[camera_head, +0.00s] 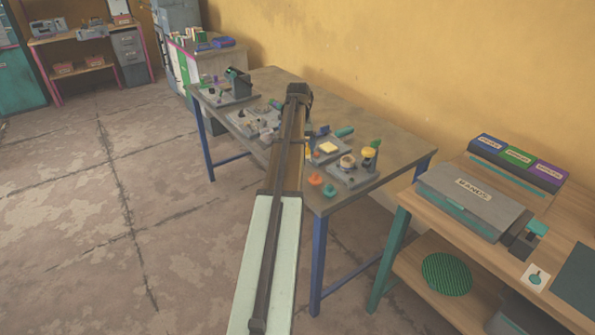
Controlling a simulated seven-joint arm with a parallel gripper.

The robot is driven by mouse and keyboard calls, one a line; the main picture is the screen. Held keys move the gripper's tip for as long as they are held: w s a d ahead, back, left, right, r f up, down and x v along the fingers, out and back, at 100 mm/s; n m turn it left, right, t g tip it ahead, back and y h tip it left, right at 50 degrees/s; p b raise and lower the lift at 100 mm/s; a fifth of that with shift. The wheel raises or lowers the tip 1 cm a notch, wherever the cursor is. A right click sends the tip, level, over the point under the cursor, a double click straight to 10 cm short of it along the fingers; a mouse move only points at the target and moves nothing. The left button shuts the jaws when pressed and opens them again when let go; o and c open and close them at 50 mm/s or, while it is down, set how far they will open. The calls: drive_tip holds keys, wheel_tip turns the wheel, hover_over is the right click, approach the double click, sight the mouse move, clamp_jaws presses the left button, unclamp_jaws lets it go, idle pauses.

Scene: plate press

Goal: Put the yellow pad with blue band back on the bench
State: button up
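A small pale yellow square pad (329,148) sits on a grey base on the bench (385,125), just right of my arm. I cannot make out a blue band on it. Small blue and yellow bits (308,146) show right at my arm's edge, too small and too covered to identify. My arm reaches from the bottom of the view up over the bench. Its far end hides the middle of the bench, and my gripper's fingers cannot be seen.
Grey bases with small fixtures line the bench, including a dark green press (238,82) at the far left end. Orange (315,179) and teal (329,190) knobs lie near the front edge. A wooden table (480,215) with a grey box (473,200) stands at right.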

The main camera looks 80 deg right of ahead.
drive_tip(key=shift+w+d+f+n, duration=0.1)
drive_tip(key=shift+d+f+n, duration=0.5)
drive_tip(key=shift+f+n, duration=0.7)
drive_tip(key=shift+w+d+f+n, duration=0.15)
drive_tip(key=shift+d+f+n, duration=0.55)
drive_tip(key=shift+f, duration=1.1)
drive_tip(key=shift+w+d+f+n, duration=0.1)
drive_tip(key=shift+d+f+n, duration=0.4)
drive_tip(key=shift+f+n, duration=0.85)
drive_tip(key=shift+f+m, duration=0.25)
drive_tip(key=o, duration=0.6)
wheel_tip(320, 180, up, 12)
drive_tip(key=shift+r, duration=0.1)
